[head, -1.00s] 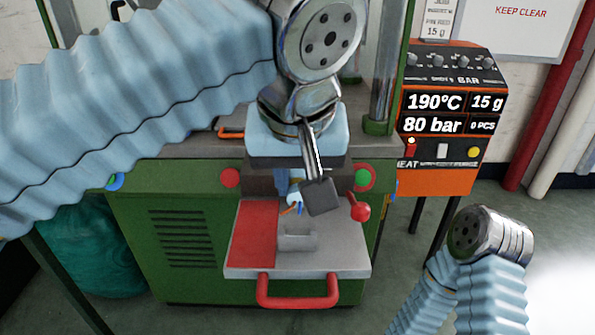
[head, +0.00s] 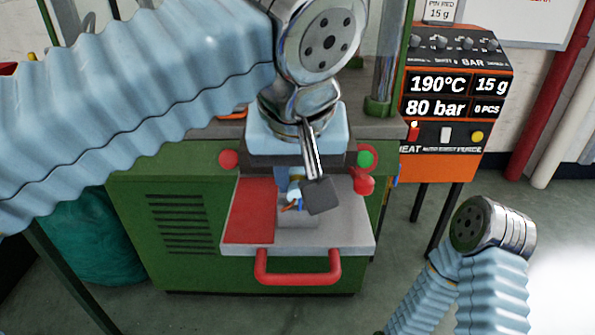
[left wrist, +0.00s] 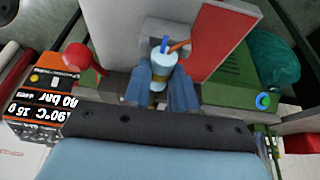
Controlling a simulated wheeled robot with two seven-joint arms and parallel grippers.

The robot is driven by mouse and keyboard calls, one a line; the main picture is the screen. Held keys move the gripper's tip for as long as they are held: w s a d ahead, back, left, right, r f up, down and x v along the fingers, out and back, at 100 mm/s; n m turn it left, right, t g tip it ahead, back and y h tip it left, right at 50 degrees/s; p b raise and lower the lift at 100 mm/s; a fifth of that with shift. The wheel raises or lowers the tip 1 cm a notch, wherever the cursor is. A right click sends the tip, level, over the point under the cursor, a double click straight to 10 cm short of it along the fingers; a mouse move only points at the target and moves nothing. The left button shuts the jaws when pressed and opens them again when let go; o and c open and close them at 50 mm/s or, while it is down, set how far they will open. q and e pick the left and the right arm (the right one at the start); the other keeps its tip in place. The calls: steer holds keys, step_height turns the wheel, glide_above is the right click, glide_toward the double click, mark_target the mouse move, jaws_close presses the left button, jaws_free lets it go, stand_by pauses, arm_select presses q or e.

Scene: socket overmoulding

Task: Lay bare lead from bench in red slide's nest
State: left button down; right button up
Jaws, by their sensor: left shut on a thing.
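My left gripper (head: 290,192) is shut on the bare lead (head: 293,196), above the slide and at the back of its nest in the head view. The left wrist view shows the lead (left wrist: 160,72), a pale cylinder with blue and orange wire ends, between my two blue fingers (left wrist: 160,90). The red slide (head: 251,215) is pulled out of the green machine, with a red left panel, a grey right part and a red handle. Its nest (head: 297,218) is a small grey block, partly hidden by the lead and gripper. I cannot tell whether the lead touches it. My right gripper is out of view.
A red ball knob (head: 363,182) stands close to the right of my left wrist. Red (head: 228,159) and green (head: 365,158) buttons flank the slide opening. The orange control unit (head: 445,110) stands at the right. A teal bag (head: 92,240) is at the left.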

arm_select(q)
steer(key=c, duration=0.8)
jaws_free()
steer(key=p+v, duration=0.4)
steer(key=v, duration=0.9)
steer(key=shift+s+r, duration=0.15)
steer(key=shift+r, duration=0.15)
